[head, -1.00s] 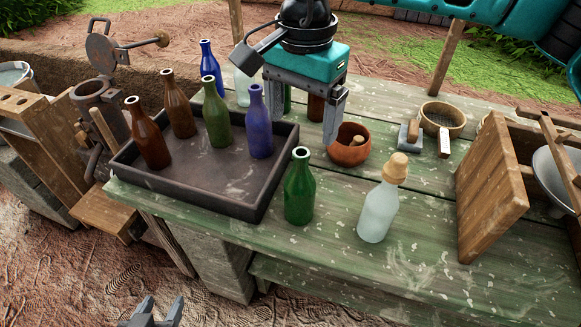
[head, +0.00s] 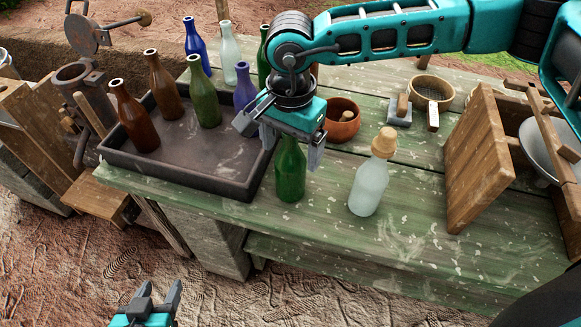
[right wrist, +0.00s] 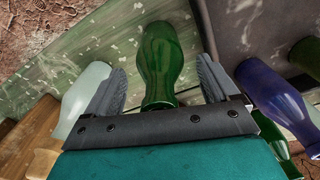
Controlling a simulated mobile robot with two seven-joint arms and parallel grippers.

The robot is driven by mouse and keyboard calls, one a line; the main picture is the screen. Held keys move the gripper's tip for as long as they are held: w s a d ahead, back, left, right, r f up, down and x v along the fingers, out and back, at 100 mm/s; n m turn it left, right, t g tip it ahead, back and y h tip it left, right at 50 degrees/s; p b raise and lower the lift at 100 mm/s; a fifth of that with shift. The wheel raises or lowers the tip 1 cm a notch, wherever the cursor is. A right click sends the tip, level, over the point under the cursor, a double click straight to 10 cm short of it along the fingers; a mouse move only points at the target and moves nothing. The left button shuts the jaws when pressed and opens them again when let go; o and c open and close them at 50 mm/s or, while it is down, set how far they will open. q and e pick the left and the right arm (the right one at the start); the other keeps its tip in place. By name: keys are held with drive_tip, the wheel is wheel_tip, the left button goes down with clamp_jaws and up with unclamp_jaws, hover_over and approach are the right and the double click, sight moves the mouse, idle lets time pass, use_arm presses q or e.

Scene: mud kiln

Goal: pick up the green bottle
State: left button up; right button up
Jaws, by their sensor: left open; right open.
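A dark green bottle (head: 290,178) stands upright on the green table, just right of the tray. My right gripper (head: 292,150) is open above it and hides its neck in the head view. In the right wrist view the green bottle (right wrist: 160,55) lies between the two open fingers (right wrist: 161,72), with gaps on both sides. My left gripper (head: 159,293) is open and empty, low at the bottom left, away from the table.
A frosted bottle with a cork (head: 367,185) stands to the right. The dark tray (head: 180,175) holds several bottles, one olive green (head: 205,100). A reddish bowl (head: 342,122) is behind; a wooden frame (head: 478,150) is right. The table's front right is clear.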

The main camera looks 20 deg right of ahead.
drive_tip(key=shift+f, duration=0.4)
drive_tip(key=shift+c, duration=0.3)
drive_tip(key=c, duration=1.5)
drive_tip(key=shift+c, duration=0.3)
drive_tip(key=shift+r, duration=0.2)
